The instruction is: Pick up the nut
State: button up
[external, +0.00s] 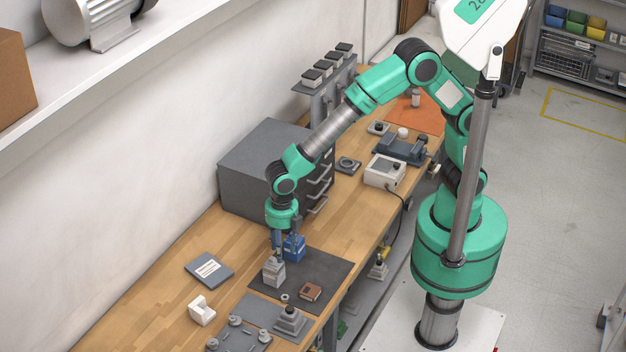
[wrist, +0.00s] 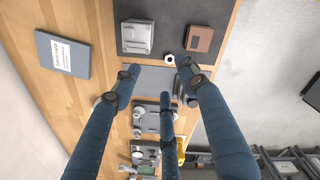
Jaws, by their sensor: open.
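The nut (external: 284,297) looks like a small pale ring near the front edge of the dark mat (external: 325,268). In the wrist view the nut (wrist: 169,59) lies at the mat's edge, just beyond the fingertips and beside the brown block (wrist: 200,39). The nut is apart from the fingers.
A grey stepped block (external: 291,320) and a plate with knobs (external: 238,336) stand close in front of the nut. A white block (external: 202,310) and a labelled grey card (external: 208,268) lie to the left. A grey drawer cabinet (external: 262,165) stands behind.

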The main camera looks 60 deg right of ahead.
jog(key=a+f, duration=0.1)
jog(key=s+a+f+n, duration=0.2)
jog(key=shift+a+f, duration=0.3)
jog(key=shift+f, duration=0.05)
jog(key=b, duration=0.1)
send_over(284, 298)
jog(key=shift+a+f, duration=0.1)
jog(key=shift+f, duration=4.2)
jog(key=shift+f+b, duration=0.55)
jog(key=shift+f, duration=2.05)
grip_shut()
